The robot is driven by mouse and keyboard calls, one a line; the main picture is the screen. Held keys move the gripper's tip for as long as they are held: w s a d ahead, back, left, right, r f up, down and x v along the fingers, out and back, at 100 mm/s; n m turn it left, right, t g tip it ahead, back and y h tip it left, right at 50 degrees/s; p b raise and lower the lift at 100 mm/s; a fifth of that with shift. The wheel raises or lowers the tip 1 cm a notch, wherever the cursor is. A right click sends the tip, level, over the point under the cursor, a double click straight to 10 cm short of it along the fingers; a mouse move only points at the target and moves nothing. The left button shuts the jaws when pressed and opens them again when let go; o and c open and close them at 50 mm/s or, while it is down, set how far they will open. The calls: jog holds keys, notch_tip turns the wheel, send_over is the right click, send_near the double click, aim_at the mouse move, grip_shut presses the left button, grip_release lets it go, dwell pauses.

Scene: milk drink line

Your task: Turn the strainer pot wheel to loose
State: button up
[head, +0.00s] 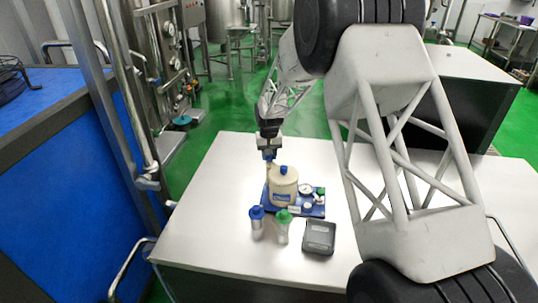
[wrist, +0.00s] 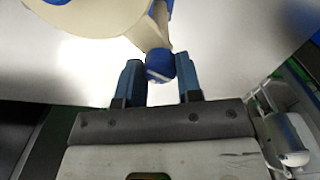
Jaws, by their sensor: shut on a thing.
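The strainer pot (head: 283,184) is a cream, rounded vessel with a blue label and a dark knob on top, upright on a blue base (head: 316,211) on the white table. In the wrist view the pot (wrist: 85,12) fills the upper left, with a cream spout-like arm reaching toward my gripper. At its end is a small blue wheel (wrist: 157,63) with a white mark. My gripper (wrist: 158,82) has its two blue fingers on either side of the wheel, shut on it. In the head view my gripper (head: 269,153) is at the pot's far left side, and the wheel is mostly hidden.
A blue-capped bottle (head: 257,222), a green-capped bottle (head: 283,227) and a dark square device (head: 319,237) stand in front of the pot. A gauge (head: 306,189) and green-topped fitting sit on the base's right. The table's left part (head: 215,205) is clear.

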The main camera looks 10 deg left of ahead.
jog(key=n, duration=0.5)
jog(key=shift+n, duration=0.3)
jog(key=n, duration=0.5)
jog(key=shift+n, duration=0.4)
jog(key=o, duration=0.9)
jog(key=shift+o, duration=0.2)
jog(key=shift+r, duration=0.1)
jog(key=shift+r, duration=3.8)
